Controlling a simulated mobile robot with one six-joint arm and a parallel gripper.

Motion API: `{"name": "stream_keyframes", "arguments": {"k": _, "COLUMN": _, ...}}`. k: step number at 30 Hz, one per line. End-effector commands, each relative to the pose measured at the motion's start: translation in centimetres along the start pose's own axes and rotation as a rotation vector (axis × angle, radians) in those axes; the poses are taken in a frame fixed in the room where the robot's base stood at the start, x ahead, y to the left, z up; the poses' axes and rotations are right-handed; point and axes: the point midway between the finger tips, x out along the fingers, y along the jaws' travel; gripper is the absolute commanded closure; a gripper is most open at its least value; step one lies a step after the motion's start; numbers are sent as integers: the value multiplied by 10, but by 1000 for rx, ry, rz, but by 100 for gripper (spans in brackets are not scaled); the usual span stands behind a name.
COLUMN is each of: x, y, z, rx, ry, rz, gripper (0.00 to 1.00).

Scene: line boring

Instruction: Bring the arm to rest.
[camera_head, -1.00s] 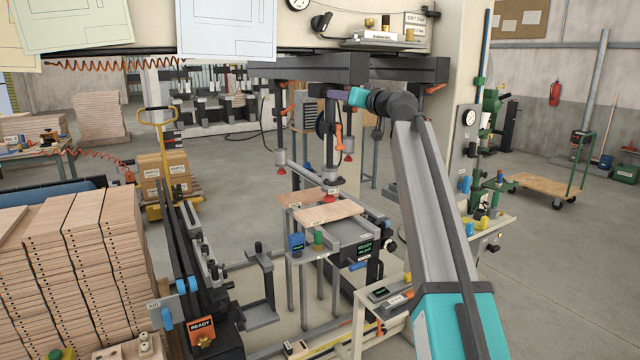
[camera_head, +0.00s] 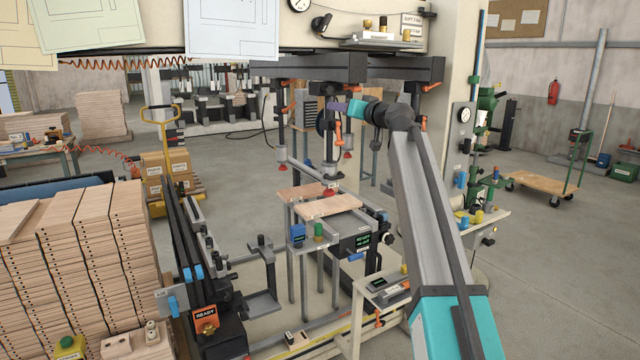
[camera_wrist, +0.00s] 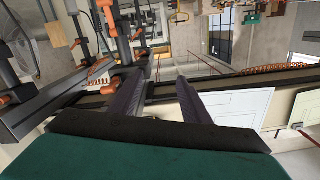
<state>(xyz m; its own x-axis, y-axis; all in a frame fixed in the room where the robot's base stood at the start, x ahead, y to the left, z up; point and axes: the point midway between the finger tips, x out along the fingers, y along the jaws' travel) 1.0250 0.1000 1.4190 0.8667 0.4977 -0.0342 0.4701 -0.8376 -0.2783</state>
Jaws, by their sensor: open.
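My arm rises from the lower right in the head view and bends over near the machine's overhead beam. My gripper (camera_head: 338,106) is at its end, pointing left, beside the black clamp columns under the beam. In the wrist view my gripper (camera_wrist: 163,88) shows two dark fingers spread apart with nothing between them. Its fingertips are small and partly blended with the machine in the head view.
Black overhead beams (camera_head: 305,68) with orange-handled clamps hang close to my gripper. Below, a wooden board (camera_head: 328,206) lies on a stand. Stacked boards (camera_head: 85,260) fill the left. Paper sheets (camera_head: 230,28) hang at upper left. Open floor (camera_head: 560,270) lies to the right.

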Motion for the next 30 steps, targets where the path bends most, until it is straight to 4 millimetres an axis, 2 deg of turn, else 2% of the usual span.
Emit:
{"name": "stream_keyframes", "arguments": {"k": 7, "x": 17, "y": 20, "z": 46, "rx": 27, "ry": -42, "rz": 9, "gripper": 57}}
{"name": "stream_keyframes", "arguments": {"k": 11, "x": 26, "y": 35, "z": 83, "rx": 47, "ry": -75, "rz": 17, "gripper": 57}}
{"name": "stream_keyframes", "arguments": {"k": 14, "x": 33, "y": 49, "z": 124, "rx": 67, "ry": -110, "rz": 25, "gripper": 57}}
{"name": "stream_keyframes", "arguments": {"k": 21, "x": 41, "y": 82, "z": 233, "rx": 106, "ry": -208, "rz": 56, "gripper": 57}}
{"name": "stream_keyframes", "arguments": {"k": 30, "x": 29, "y": 112, "z": 374, "rx": 138, "ry": -350, "rz": 94, "gripper": 57}}
